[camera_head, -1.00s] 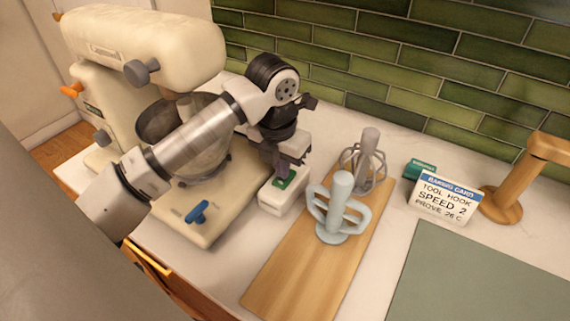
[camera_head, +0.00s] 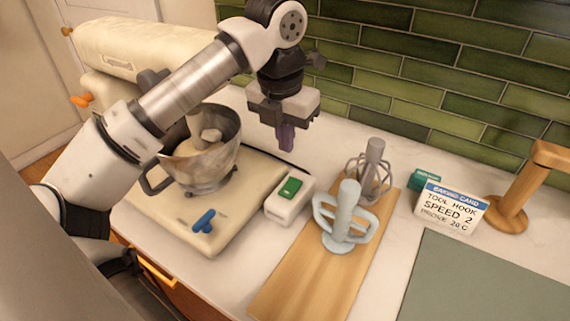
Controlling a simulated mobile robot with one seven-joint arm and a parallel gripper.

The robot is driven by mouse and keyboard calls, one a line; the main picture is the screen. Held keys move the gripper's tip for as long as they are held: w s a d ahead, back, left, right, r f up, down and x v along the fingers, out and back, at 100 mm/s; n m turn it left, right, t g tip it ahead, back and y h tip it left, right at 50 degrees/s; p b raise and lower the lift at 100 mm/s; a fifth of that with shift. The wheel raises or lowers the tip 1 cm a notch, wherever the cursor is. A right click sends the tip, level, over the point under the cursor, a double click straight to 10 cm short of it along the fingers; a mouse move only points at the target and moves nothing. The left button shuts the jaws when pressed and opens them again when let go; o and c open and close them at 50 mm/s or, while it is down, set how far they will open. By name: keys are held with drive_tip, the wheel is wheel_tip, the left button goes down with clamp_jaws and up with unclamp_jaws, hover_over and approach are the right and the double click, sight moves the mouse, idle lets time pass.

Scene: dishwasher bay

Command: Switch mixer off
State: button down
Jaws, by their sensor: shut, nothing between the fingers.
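The cream stand mixer (camera_head: 118,48) stands at the left, partly hidden behind my arm. Its steel bowl (camera_head: 205,165) sits on the base with a tool reaching down into it. A blue lever (camera_head: 204,221) is on the front of the mixer base. A white switch box (camera_head: 286,203) with a green rocker (camera_head: 291,187) on top stands just right of the base. My gripper (camera_head: 286,148) points down, shut and empty. It is above and behind the switch box, apart from it. Whether the mixer is running cannot be told.
A baking card (camera_head: 450,207), small green box (camera_head: 428,181) and wooden stand (camera_head: 510,205) are further right. A tiled wall closes off the back.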

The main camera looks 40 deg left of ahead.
drive_tip(key=shift+s+r, duration=0.15)
drive_tip(key=shift+r, duration=0.75)
drive_tip(key=shift+s+r, duration=0.15)
drive_tip(key=shift+r, duration=0.7)
drive_tip(key=m, duration=0.6)
drive_tip(key=w+m, duration=0.1)
drive_tip(key=m, duration=1.1)
drive_tip(key=shift+w+d, duration=0.15)
drive_tip(key=shift+w, duration=0.05)
